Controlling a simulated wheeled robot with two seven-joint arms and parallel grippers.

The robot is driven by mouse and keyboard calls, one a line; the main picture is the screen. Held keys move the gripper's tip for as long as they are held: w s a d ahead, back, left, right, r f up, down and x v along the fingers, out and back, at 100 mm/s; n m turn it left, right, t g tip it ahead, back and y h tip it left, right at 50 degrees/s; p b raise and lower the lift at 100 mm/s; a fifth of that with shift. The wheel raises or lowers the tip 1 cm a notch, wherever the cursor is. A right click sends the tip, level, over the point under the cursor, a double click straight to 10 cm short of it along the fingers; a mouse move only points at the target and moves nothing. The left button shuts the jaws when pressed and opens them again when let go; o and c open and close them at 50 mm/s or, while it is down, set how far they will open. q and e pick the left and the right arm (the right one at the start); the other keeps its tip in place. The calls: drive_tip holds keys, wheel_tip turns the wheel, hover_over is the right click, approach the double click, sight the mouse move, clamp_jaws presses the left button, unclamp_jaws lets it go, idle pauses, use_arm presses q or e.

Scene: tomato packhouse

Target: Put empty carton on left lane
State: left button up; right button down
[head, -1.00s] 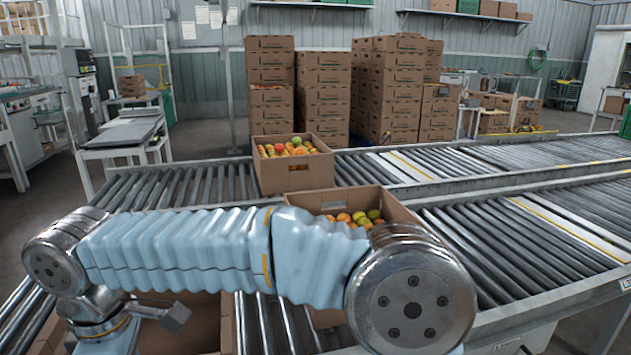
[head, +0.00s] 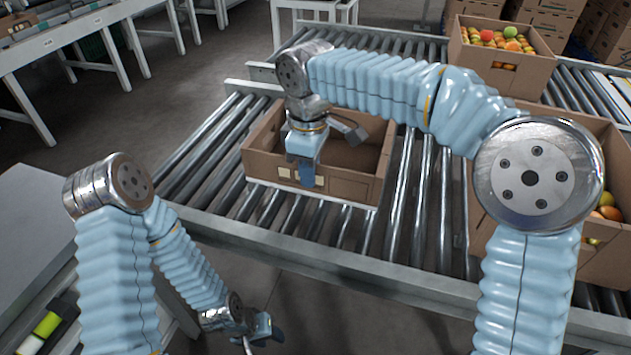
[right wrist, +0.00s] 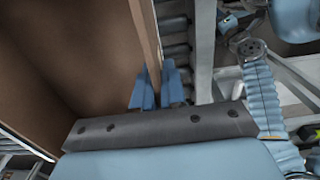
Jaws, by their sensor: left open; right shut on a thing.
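The empty brown carton (head: 352,190) sits upright on the rollers at the left end of the near conveyor lane in the head view. Its bare inside shows. My right gripper (head: 306,180) is at its near wall, pointing down. In the right wrist view the blue fingers (right wrist: 160,90) are shut on the carton wall (right wrist: 148,35), one on each side. My left gripper (head: 262,330) hangs low in front of the conveyor, apart from the carton, open with nothing seen in it; its fingertips are small.
A fruit-filled carton (head: 485,240) stands right of the empty one, partly hidden by my right arm. Another fruit carton (head: 505,75) stands on the far lane. Bare rollers (head: 410,190) lie right of the empty carton. A grey bench (head: 30,225) is at left.

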drive_tip(key=w+f, duration=0.2)
drive_tip(key=f, duration=0.1)
drive_tip(key=w+f, duration=0.1)
drive_tip(key=f, duration=0.1)
drive_tip(key=shift+w+d, duration=0.25)
drive_tip(key=shift+w, duration=0.15)
drive_tip(key=shift+w+f, duration=0.15)
drive_tip(key=shift+f, duration=1.5)
drive_tip(key=shift+f+b, duration=0.2)
drive_tip(key=shift+b, duration=0.15)
drive_tip(key=c, duration=1.2)
unclamp_jaws()
wheel_tip(320, 180, up, 12)
drive_tip(key=shift+r+p, duration=0.2)
drive_tip(key=shift+p, duration=0.95)
